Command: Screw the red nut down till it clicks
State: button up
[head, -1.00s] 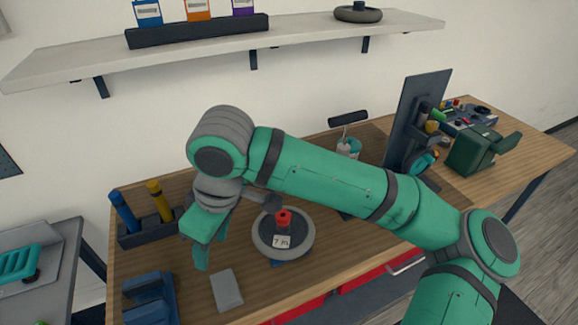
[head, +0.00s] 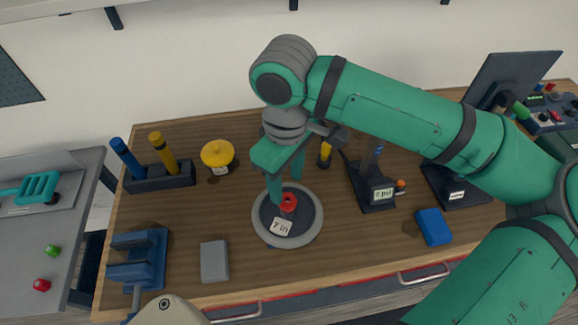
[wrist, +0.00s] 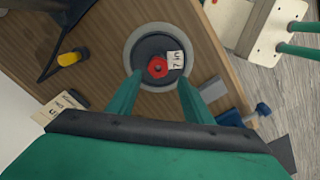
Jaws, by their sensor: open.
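The red nut (head: 288,203) sits at the middle of a round grey base (head: 312,233) with a dark top and a small white label (head: 281,227). In the wrist view the red nut (wrist: 157,67) shows its centre hole, near the middle of the round base (wrist: 132,52). My gripper (head: 287,190) is open and points down over the base, with its fingertips close to the nut. In the wrist view my gripper (wrist: 160,78) has one green finger on each side, and the nut appears just past the gap between the tips. I cannot tell the remaining height.
A grey block (head: 214,261) and a blue fixture (head: 139,262) lie left of the base. A yellow-topped item (head: 217,154) and a holder with blue and yellow handles (head: 160,177) stand behind left. A dark stand (head: 377,193) and a blue block (head: 434,227) are at right.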

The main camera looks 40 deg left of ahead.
aim_at(285, 202)
notch_tip(285, 202, down, 5)
jog(key=shift+s+a+f, duration=0.15)
jog(key=shift+d+f, duration=0.2)
jog(key=shift+f, duration=0.6)
jog(key=c, duration=0.9)
jog(key=shift+s+a, duration=0.1)
